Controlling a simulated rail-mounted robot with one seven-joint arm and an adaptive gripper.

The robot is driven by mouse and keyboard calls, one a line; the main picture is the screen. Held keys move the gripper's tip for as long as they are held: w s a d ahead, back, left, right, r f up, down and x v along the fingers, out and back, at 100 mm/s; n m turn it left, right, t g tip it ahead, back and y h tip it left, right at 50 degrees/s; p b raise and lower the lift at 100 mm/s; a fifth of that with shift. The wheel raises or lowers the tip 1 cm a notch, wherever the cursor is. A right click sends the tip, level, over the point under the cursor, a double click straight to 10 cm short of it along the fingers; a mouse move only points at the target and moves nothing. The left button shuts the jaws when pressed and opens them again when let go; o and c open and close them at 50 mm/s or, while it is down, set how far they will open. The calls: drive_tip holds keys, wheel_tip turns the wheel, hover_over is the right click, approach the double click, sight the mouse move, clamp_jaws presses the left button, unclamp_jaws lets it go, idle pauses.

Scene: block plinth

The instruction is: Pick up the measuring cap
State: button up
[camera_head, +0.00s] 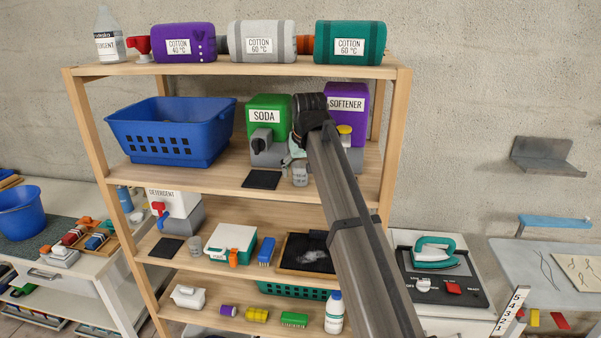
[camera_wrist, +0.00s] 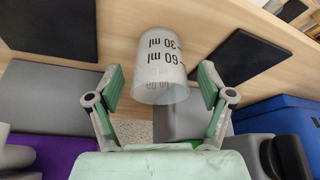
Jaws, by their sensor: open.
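The measuring cap (camera_head: 300,177) is a translucent grey cup standing on the middle shelf, in front of the gap between the soda and softener boxes. In the wrist view the cap (camera_wrist: 160,78) shows dark "30 ml" and "60 ml" marks, upside down in the picture. My gripper (camera_head: 296,157) is open with pale green fingers, just behind and above the cap in the head view. In the wrist view the fingertips of my gripper (camera_wrist: 161,72) are on either side of the cap, with a visible gap at each side.
The green soda box (camera_head: 268,105) and purple softener box (camera_head: 350,100) stand behind. A black pad (camera_head: 262,179) lies left of the cap, and a blue basket (camera_head: 168,132) is farther left. A similar grey cup (camera_head: 195,248) stands on the shelf below.

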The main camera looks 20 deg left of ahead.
drive_tip(key=shift+f, duration=0.2)
drive_tip(key=c, duration=0.9)
drive_tip(key=shift+r, duration=0.15)
